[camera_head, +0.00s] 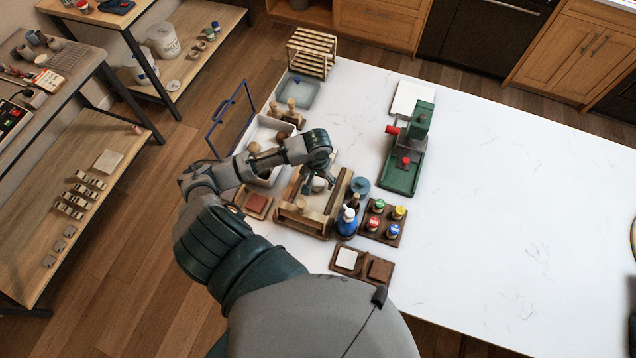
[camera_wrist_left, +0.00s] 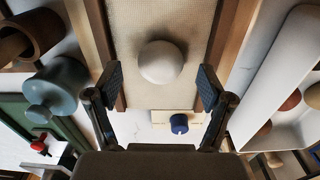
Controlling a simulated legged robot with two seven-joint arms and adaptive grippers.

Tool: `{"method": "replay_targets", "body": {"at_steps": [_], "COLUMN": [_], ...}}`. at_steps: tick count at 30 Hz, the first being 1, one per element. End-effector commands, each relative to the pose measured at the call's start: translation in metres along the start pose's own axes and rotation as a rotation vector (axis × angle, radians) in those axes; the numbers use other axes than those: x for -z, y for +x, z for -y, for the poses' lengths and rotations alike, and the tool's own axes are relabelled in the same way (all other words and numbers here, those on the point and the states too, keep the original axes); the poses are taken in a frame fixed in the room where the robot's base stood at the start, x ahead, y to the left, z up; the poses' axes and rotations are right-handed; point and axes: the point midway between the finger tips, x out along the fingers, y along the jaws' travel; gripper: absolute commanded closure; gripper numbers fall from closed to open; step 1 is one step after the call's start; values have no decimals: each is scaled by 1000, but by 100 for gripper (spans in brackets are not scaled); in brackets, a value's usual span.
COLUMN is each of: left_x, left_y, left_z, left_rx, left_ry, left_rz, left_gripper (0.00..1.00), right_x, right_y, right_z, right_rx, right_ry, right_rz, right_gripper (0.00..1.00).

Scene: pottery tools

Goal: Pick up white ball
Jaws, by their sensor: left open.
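The white ball (camera_wrist_left: 160,62) rests on a cream woven surface (camera_wrist_left: 196,25) inside a wooden frame, in the upper middle of the left wrist view. My left gripper (camera_wrist_left: 158,88) is open, its two dark fingers spread to either side just below the ball in that view, with the ball apart from both. In the head view my left gripper (camera_head: 318,184) is over the wooden frame (camera_head: 303,222) on the white table, and the arm and gripper largely hide the ball there. My right gripper is not in view.
A blue spray bottle (camera_head: 347,222) and a rack of colored-capped jars (camera_head: 383,222) stand right of the frame. A white tray (camera_wrist_left: 285,75) with brown balls lies beside it. A green press (camera_head: 403,165) stands farther right. The table's right side is clear.

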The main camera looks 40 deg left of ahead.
Motion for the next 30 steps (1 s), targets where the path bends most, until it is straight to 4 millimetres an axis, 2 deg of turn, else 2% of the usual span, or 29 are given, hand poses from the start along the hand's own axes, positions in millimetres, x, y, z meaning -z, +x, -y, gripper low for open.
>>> {"method": "replay_targets", "body": {"at_steps": [4, 11, 12, 18, 20, 27, 30], "left_x": [0, 0, 0, 0, 0, 1, 2], "left_y": [17, 20, 19, 19, 19, 19, 13], "left_z": [0, -1, -1, -2, -1, 0, 0], "left_rx": [1, 1, 1, 1, 1, 0, -1], "left_ry": [-2, -1, -1, -1, -1, -2, -1], "left_rz": [2, 0, 0, 0, 0, 0, -2], "left_gripper": [20, 20, 22, 72, 85, 85, 85], "right_x": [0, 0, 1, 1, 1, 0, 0], "right_y": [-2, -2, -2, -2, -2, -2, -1], "right_z": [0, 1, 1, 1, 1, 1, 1], "right_rx": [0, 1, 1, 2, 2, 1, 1], "right_ry": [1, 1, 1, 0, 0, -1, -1], "right_rz": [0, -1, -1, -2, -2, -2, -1], "right_gripper": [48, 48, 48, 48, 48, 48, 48]}}
